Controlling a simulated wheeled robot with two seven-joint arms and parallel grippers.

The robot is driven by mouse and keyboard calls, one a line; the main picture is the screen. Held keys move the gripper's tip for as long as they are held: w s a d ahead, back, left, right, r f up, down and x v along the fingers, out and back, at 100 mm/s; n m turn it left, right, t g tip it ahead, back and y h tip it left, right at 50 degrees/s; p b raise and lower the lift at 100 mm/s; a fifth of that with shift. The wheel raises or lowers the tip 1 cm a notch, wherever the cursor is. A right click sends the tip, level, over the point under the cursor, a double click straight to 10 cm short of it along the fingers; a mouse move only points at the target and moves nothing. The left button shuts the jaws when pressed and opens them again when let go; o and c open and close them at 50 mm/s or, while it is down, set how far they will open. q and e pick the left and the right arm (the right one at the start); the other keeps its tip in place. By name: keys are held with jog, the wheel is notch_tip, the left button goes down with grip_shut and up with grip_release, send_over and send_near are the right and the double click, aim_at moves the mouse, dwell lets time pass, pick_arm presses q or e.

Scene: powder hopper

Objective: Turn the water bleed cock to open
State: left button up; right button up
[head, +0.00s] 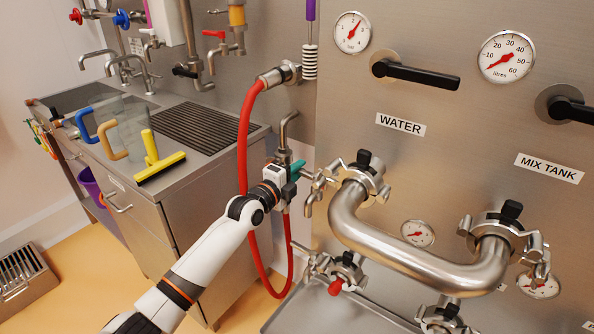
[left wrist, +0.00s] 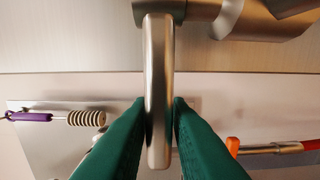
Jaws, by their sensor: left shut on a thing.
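The water bleed cock (head: 313,184) is a small steel tap at the left edge of the steel panel, below and left of the WATER label (head: 401,124). My left gripper (head: 298,170) reaches it from the left with teal fingers. In the left wrist view my left gripper (left wrist: 159,104) is shut on the cock's flat steel lever (left wrist: 158,75), with one finger on each side. The lever's tip extends past the fingers. In the head view the fingers and the tap's fittings partly hide the lever. My right gripper is not in view.
A thick steel pipe (head: 417,257) with clamps curves out just right of the cock. A red hose (head: 243,135) hangs behind my left arm. A black handle (head: 423,76) is above the WATER label. A sink counter with a yellow squeegee (head: 160,166) stands at left.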

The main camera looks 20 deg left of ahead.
aim_at(299, 175)
pick_arm(q)
jog(key=shift+d+p+v, duration=0.2)
jog(key=shift+p+v, duration=0.5)
jog(key=shift+v, duration=0.35)
jog(key=shift+f, duration=0.1)
jog(key=shift+s+d+p, duration=0.1)
jog(key=shift+s+p, duration=0.55)
jog(key=shift+p, duration=0.2)
jog(key=shift+s, duration=0.45)
jog(key=shift+d, duration=0.1)
